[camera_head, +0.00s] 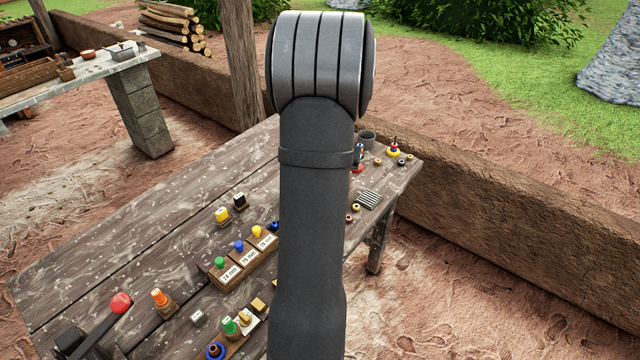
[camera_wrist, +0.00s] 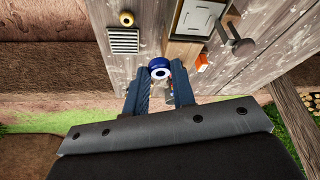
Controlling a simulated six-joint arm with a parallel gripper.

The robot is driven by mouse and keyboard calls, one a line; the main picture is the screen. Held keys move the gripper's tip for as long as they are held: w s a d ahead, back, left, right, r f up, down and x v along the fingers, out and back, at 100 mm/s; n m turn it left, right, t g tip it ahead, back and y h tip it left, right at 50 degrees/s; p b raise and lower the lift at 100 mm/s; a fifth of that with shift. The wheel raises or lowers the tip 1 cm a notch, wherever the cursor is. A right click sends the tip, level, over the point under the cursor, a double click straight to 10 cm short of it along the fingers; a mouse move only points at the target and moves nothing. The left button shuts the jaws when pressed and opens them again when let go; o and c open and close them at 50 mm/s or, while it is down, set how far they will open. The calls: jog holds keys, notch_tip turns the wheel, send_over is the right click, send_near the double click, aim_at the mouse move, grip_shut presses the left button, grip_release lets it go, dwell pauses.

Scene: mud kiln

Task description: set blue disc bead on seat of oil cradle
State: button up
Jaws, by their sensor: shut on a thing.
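In the wrist view my gripper (camera_wrist: 160,78) is shut on a blue disc bead (camera_wrist: 159,68) with a pale centre, which sits between the two fingertips. Small red and white bits show just behind it, too small to make out. A light wooden piece (camera_wrist: 181,50) with a white square plate (camera_wrist: 197,17) lies beyond the bead; I cannot tell whether it is the oil cradle. No seat can be made out clearly. In the head view my arm hides the gripper and the held bead.
A ridged metal plate (camera_head: 368,199) lies right of my arm; it also shows in the wrist view (camera_wrist: 124,40). A stack of coloured pieces (camera_head: 394,149) stands near the table's far corner. A labelled wooden rack (camera_head: 231,274) holds coloured pegs. The table's left part is mostly clear.

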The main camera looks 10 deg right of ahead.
jog(key=w+a+f, duration=0.4)
jog(key=a, duration=0.1)
jog(key=shift+w+a, duration=0.15)
jog(key=shift+w, duration=0.05)
jog(key=shift+f, duration=2.1)
jog(key=o, duration=0.4)
jog(key=shift+f, duration=0.15)
jog(key=shift+c, duration=0.2)
jog(key=shift+o, duration=0.8)
jog(key=shift+s+a+r, duration=0.1)
jog(key=shift+r, duration=0.55)
jog(key=v, duration=1.1)
